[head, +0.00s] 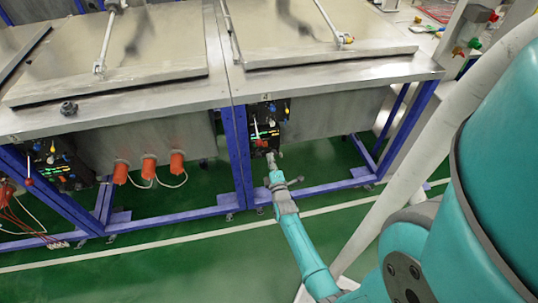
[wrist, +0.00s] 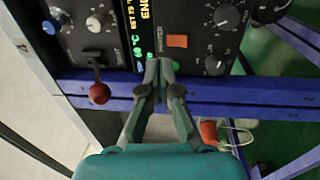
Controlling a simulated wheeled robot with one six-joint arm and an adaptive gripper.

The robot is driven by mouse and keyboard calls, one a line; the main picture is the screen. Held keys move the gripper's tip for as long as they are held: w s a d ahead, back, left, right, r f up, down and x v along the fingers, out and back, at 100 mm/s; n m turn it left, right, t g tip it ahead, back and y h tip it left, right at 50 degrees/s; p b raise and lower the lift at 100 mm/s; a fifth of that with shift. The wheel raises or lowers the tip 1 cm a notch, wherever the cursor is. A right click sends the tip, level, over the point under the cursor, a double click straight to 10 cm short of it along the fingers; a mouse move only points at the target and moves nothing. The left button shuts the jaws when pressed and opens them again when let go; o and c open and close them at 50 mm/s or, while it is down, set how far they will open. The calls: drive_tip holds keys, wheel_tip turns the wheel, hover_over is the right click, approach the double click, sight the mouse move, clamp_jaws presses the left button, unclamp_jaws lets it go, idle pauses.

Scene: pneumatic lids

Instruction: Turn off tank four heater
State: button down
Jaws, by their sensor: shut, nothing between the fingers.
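The tank four control panel (head: 264,125) is a black box under the front edge of the right-hand metal tank. In the wrist view the black panel (wrist: 195,15) fills the upper middle, with a lit green and yellow display (wrist: 139,40) and an orange rectangular switch (wrist: 177,41). My gripper (wrist: 159,66) is shut and empty, its fingertips in front of the panel, just below and left of the orange switch. I cannot tell whether they touch the panel. In the head view my gripper (head: 271,158) is at the panel's lower edge.
A red-knobbed lever (wrist: 99,93) is left of the fingers. A blue knob (wrist: 49,27), a white knob (wrist: 95,24) and black dials (wrist: 215,64) surround the switch. A blue frame beam (wrist: 250,95) crosses behind the fingers. Another panel (head: 55,165) is under the left tank. Green floor lies in front.

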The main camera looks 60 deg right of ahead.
drive_tip(key=r+v, duration=0.1)
drive_tip(key=v, duration=0.6)
drive_tip(key=shift+r, duration=0.35)
drive_tip(key=shift+a, duration=0.1)
drive_tip(key=s+a+r+m+t+y, duration=0.15)
drive_tip(key=s+a+y, duration=0.3)
drive_tip(key=a, duration=0.85)
drive_tip(key=s+a+r+m+t+y, duration=0.1)
drive_tip(key=s+a+r+m+y, duration=0.15)
drive_tip(key=s+a, duration=0.7)
drive_tip(key=s+a+r+m+y, duration=0.2)
drive_tip(key=s+a+r+y, duration=0.1)
drive_tip(key=a+r, duration=0.4)
drive_tip(key=s+a+r+m+y, duration=0.2)
drive_tip(key=s+a+r+y, duration=0.2)
drive_tip(key=s+a+r, duration=0.2)
wheel_tip(320, 180, up, 2)
drive_tip(key=shift+s+a+r+y, duration=0.25)
drive_tip(key=shift+s+a+y, duration=0.05)
drive_tip(key=shift+a, duration=0.7)
drive_tip(key=shift+g, duration=0.25)
